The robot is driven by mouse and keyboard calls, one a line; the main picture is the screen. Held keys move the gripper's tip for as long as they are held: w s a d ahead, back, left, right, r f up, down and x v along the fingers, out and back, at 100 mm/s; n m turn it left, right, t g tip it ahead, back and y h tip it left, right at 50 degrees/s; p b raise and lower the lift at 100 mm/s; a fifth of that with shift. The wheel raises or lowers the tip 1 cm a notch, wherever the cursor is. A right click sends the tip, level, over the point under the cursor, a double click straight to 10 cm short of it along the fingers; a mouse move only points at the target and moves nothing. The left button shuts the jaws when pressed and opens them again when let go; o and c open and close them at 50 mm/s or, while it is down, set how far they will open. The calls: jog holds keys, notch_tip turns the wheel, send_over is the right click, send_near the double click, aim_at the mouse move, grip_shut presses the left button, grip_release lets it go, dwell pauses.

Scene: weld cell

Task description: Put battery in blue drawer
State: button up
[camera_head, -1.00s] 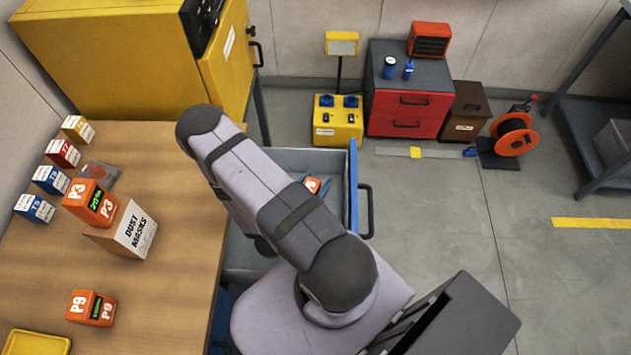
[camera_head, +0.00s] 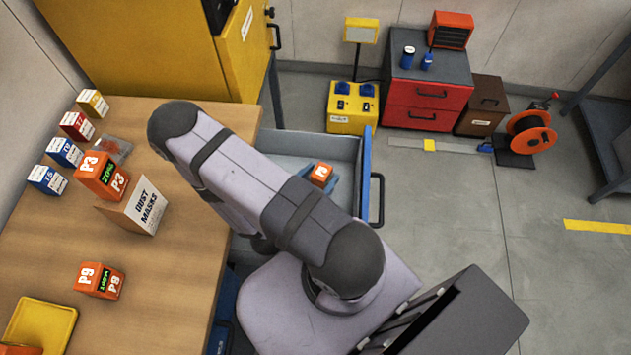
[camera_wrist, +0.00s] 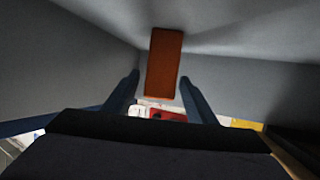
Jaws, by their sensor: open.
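The orange battery (camera_head: 321,174) is inside the open blue drawer (camera_head: 366,175), which has a blue front and grey inside walls. It also shows in the wrist view (camera_wrist: 164,62) as an orange block between the fingertips. My gripper (camera_wrist: 159,77) is open, with a blue finger on either side of the battery and a gap to each. In the head view, blue finger parts show beside the battery, and my arm hides the rest of the gripper. I cannot tell whether the battery rests on the drawer floor.
Orange batteries marked P3 (camera_head: 102,176) and P9 (camera_head: 99,281) are on the wooden bench (camera_head: 180,285), P3 by the dust masks box (camera_head: 142,208). Small boxes line the bench's left. A yellow power box (camera_head: 353,107) stands behind the drawer. Floor to the right is mostly clear.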

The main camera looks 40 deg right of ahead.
jog(key=shift+v, duration=1.25)
